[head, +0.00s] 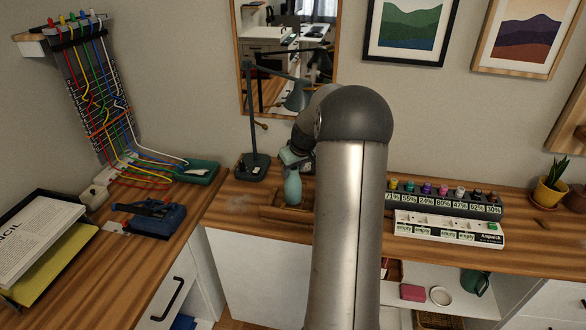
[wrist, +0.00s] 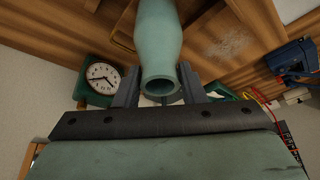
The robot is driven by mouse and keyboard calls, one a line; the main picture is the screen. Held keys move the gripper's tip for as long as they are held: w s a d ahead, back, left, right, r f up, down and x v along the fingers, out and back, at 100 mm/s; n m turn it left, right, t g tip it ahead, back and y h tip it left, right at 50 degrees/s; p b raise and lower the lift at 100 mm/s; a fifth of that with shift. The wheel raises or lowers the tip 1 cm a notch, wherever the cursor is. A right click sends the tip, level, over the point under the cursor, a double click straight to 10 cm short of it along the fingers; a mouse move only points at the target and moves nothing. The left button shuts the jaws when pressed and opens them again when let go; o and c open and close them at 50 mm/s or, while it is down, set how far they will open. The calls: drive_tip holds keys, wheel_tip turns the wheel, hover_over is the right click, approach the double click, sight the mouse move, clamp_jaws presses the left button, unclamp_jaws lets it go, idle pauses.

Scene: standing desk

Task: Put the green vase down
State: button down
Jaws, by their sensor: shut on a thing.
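The green vase (head: 293,189) is pale green with a rounded body. It stands out against a wooden tray (head: 269,213) at the back of the desk. My gripper (head: 292,160) is at the vase's upper end, partly hidden by my arm. In the wrist view the vase (wrist: 157,35) lies between the two fingers of my gripper (wrist: 160,84), with its open mouth toward the camera. The gripper is shut on its neck. The tray's edge (wrist: 122,38) shows beside the vase. I cannot tell whether the vase's base touches the tray.
A desk lamp (head: 256,165) stands left of the vase. A green clock (wrist: 100,76) is close by in the wrist view. A row of labelled bottles (head: 442,190) and a white power strip (head: 449,229) lie to the right. A blue tool (head: 153,218) is on the left desk.

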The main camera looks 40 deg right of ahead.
drive_tip(key=shift+f, duration=0.15)
drive_tip(key=c, duration=0.9)
unclamp_jaws()
